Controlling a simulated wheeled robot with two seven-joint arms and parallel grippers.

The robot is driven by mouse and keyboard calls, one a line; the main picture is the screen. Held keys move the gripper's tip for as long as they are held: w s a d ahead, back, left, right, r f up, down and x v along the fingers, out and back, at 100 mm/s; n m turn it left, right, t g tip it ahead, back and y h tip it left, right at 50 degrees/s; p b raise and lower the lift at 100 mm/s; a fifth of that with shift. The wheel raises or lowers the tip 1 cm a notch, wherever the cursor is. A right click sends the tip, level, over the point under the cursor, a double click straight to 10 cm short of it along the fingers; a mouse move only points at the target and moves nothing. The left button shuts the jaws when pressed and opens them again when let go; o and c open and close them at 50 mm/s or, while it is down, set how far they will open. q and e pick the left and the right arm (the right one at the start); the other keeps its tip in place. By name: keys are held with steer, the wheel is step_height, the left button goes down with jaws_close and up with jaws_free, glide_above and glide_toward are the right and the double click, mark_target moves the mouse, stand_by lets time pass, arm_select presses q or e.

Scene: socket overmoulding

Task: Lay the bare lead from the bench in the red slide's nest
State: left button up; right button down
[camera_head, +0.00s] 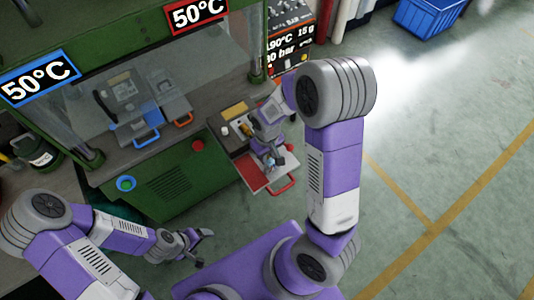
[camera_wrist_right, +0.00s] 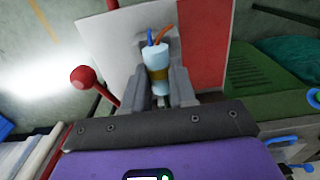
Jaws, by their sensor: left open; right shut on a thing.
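My right gripper (camera_head: 271,160) is over the red slide (camera_head: 250,172), near the machine's right front corner. In the right wrist view, this gripper (camera_wrist_right: 160,92) is shut on the bare lead (camera_wrist_right: 157,62), a pale blue piece with a brownish band and blue and orange wire ends. Behind the lead are the slide's pale plate (camera_wrist_right: 108,62) and red part (camera_wrist_right: 205,45). The arm and fingers hide the nest, and I cannot tell whether the lead touches the slide. My left gripper (camera_head: 200,247) is open and empty, low in front of the green machine.
The green machine (camera_head: 165,190) holds a blue-handled slide (camera_head: 148,139) and an orange-handled slide (camera_head: 183,120) behind a clear guard.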

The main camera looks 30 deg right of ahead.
steer(key=c, duration=0.8)
jaws_free()
step_height(320, 180, up, 8)
steer(key=shift+f+p, duration=0.15)
steer(key=shift+p, duration=0.75)
